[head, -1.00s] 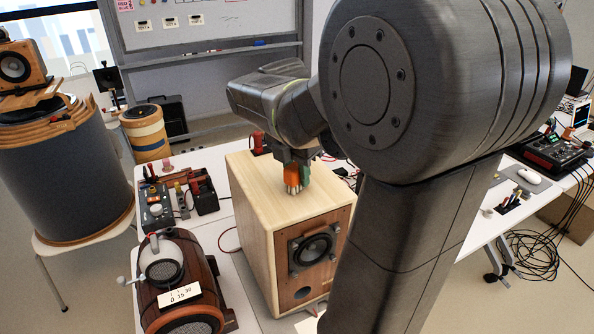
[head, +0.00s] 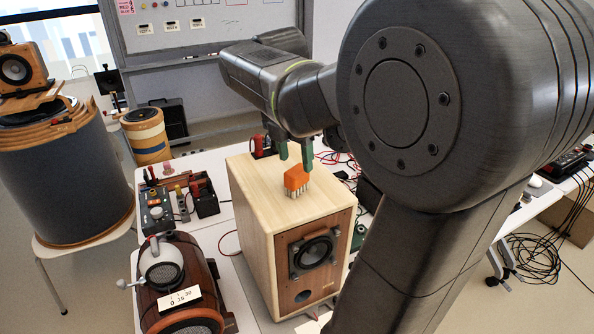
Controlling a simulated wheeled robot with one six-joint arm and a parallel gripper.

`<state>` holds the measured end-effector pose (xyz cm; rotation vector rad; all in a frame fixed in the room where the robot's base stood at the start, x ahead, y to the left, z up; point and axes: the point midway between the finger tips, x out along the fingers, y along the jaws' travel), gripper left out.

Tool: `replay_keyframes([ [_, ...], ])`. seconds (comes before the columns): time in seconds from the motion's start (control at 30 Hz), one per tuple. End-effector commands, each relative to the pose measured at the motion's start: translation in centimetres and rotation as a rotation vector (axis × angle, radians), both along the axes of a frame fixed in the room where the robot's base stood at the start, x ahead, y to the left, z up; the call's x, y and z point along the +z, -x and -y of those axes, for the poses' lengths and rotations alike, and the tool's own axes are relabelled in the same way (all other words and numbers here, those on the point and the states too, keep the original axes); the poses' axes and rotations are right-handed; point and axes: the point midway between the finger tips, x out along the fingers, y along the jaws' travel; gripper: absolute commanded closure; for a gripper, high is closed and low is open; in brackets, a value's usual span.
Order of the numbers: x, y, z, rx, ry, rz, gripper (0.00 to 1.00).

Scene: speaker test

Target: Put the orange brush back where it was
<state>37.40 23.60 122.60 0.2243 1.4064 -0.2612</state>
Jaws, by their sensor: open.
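The orange brush (head: 296,178) stands on top of the wooden speaker box (head: 258,200), bristles down, near the right side of the top. My gripper (head: 295,160) is open and empty just above and behind the brush, its green fingertips parted. The fingers look clear of the brush, though the exact gap is hard to judge from this angle. The speaker's front, with a dark round driver (head: 314,252), faces the lower right.
A wooden barrel-like device (head: 180,285) stands at the front left of the speaker. A black tool box (head: 204,197) and a small meter (head: 156,212) lie to its left. Red cables (head: 330,158) lie behind. The speaker top's left part is bare.

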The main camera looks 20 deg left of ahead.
Motion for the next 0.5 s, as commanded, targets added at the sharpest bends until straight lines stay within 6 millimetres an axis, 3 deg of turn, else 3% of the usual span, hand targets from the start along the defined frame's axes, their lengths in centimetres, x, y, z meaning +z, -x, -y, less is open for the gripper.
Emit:
replay_keyframes([
  [0.1,2.6,0.4,-0.2,0.002,-0.004,0.003,0.5],
  [0.23,4.7,0.6,-0.3,0.0,-0.003,0.002,0.5],
  [0.5,6.3,0.9,-0.3,0.0,0.0,0.0,0.5],
])
